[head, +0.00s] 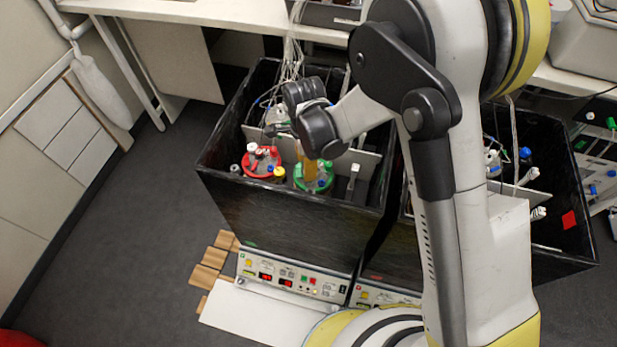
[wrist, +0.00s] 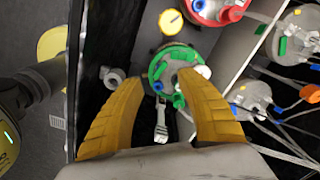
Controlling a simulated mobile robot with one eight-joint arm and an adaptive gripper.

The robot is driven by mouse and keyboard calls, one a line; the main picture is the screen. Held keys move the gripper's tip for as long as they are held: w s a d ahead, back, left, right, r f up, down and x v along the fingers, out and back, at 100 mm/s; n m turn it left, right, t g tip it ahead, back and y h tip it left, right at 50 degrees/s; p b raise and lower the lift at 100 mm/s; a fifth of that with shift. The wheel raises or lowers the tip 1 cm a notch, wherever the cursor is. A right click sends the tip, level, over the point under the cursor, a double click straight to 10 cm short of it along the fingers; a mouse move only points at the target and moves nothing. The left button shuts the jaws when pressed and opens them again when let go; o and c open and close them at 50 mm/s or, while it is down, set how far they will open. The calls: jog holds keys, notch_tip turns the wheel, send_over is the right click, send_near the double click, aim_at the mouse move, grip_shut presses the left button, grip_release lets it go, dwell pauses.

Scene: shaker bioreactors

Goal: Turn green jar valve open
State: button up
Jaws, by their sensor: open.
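The green-ringed jar (head: 325,184) stands in the front of the left black shaker box, partly hidden by my gripper in the head view. In the wrist view the green jar (wrist: 178,52) lies just beyond and between my fingertips. Its lid carries green, blue and white fittings. A green fitting (wrist: 158,70) near the left fingertip may be the valve; I cannot tell its turn position. My gripper (wrist: 163,79) is open, with one yellow finger on each side of the lid's near part. It also shows above the jar in the head view (head: 310,168). Contact cannot be made out.
A red-ringed jar (head: 262,161) stands left of the green one, with a yellow cap (head: 280,172) between them. The dark box wall (head: 290,220) rises in front. Tubes and other jars (wrist: 250,95) crowd the right of the wrist view. A second box (head: 560,235) stands right.

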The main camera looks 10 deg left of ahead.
notch_tip(320, 180, down, 6)
jog(key=shift+f+b, duration=0.2)
jog(key=shift+b, duration=0.7)
